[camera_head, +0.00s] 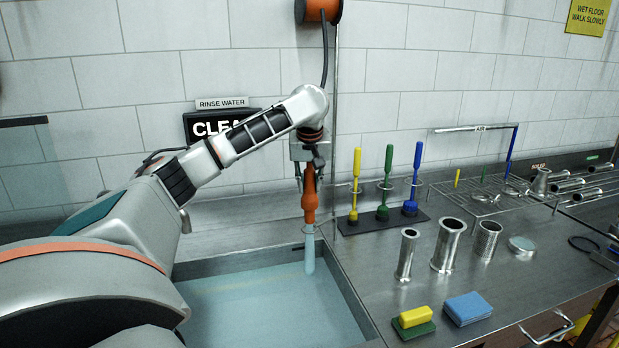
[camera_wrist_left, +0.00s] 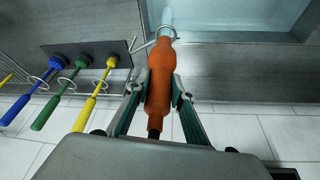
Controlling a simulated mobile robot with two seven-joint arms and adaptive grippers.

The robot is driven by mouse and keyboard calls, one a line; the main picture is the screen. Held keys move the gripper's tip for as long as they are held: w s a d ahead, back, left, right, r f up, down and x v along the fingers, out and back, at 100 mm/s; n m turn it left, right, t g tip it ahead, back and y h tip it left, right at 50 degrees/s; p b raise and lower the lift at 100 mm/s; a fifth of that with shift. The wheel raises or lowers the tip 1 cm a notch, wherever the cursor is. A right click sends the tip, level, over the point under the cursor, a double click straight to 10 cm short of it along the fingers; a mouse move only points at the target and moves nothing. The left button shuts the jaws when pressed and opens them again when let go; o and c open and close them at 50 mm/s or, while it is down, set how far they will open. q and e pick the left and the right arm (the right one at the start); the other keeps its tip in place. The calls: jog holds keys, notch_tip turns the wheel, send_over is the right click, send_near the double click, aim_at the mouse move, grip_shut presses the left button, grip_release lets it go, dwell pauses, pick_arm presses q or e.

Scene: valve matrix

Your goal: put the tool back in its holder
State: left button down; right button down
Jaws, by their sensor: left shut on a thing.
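The orange rinse tool (camera_head: 310,195) hangs upright over the sink's right back corner. A pale blue column, water or a clear tube, shows below its lower end. My left gripper (camera_head: 309,180) is shut around the tool's body; in the left wrist view both fingers (camera_wrist_left: 157,100) press on the orange body (camera_wrist_left: 160,75). A thin metal ring (camera_wrist_left: 165,33), which looks like the holder, is at the tool's lower end; it also shows in the head view (camera_head: 297,247). The tool's tip seems to be at or in the ring; how deep is unclear. My right gripper is out of view.
The water-filled sink (camera_head: 270,305) lies below. To the right, yellow, green and blue brushes (camera_head: 387,185) stand in a rack close to the gripper. Steel cylinders (camera_head: 447,245) and sponges (camera_head: 467,308) sit on the counter. A hose reel (camera_head: 318,10) hangs above.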

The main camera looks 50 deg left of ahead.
aim_at(310, 201)
pick_arm(q)
jog(key=shift+f, duration=3.45)
jog(key=c, duration=1.7)
grip_release()
jog(key=v, duration=1.2)
